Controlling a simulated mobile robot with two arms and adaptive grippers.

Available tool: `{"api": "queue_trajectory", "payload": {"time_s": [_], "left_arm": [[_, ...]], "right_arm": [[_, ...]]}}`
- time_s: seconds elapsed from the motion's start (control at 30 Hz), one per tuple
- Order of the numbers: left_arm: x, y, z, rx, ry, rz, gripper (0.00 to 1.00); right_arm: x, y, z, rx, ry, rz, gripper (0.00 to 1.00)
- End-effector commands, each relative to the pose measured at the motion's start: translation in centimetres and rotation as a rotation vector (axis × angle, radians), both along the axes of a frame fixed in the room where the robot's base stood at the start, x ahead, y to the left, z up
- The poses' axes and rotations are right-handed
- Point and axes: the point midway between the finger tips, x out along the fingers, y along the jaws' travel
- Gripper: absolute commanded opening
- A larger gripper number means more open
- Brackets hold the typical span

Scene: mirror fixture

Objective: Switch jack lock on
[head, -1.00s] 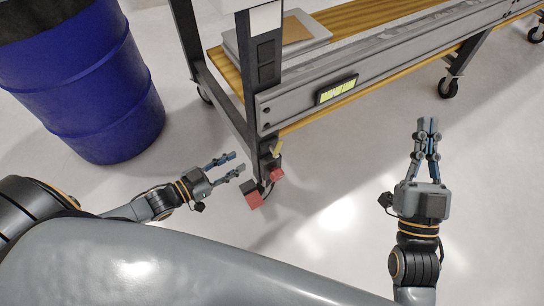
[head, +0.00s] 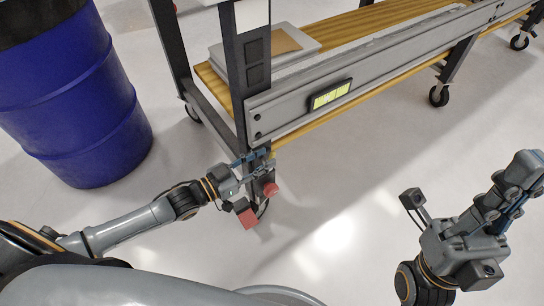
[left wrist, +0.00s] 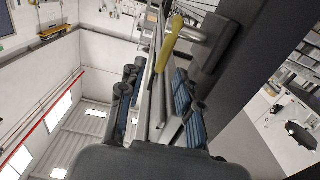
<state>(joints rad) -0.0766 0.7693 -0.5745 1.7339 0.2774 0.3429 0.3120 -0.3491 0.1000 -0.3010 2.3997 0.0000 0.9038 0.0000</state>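The jack lock appears as a yellow-handled lever (left wrist: 169,43) in the left wrist view, joined to a grey bracket by the dark leg (left wrist: 255,75). In the head view, only a bit of its yellow (head: 272,155) shows at the foot of the fixture's near leg. My left gripper (head: 258,162) is at that foot. In the left wrist view its blue-padded fingers (left wrist: 157,98) stand apart, with the lever seen ahead between them. I cannot tell whether they touch it. My right gripper (head: 522,180) is at the right, its fingers together, holding nothing visible.
Red parts (head: 248,218) sit low by the leg, below my left gripper. The fixture's grey rail (head: 385,75) and wooden shelf (head: 345,27) run to the upper right. A blue barrel (head: 75,110) stands at left. The floor between my arms is clear.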

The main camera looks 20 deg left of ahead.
Motion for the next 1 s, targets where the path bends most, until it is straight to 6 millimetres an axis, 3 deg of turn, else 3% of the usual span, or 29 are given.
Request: {"api": "queue_trajectory", "payload": {"time_s": [0.23,0.6,0.77,1.0], "left_arm": [[2.4,-1.9,-0.1,-0.001,-0.001,-0.001,0.34],[2.8,-2.2,0.0,0.001,0.001,0.000,0.34],[2.8,-2.2,0.0,0.001,0.001,0.000,0.01],[2.8,-2.2,-0.2,-0.004,-0.004,0.000,0.00]], "right_arm": [[0.0,0.0,-1.2,-0.001,0.003,-0.001,0.00],[0.1,0.0,-1.2,-0.001,0.004,-0.001,0.00],[0.1,0.0,-1.2,-0.001,0.004,0.000,0.00],[0.1,0.0,-1.4,-0.002,0.005,0.000,0.00]]}}
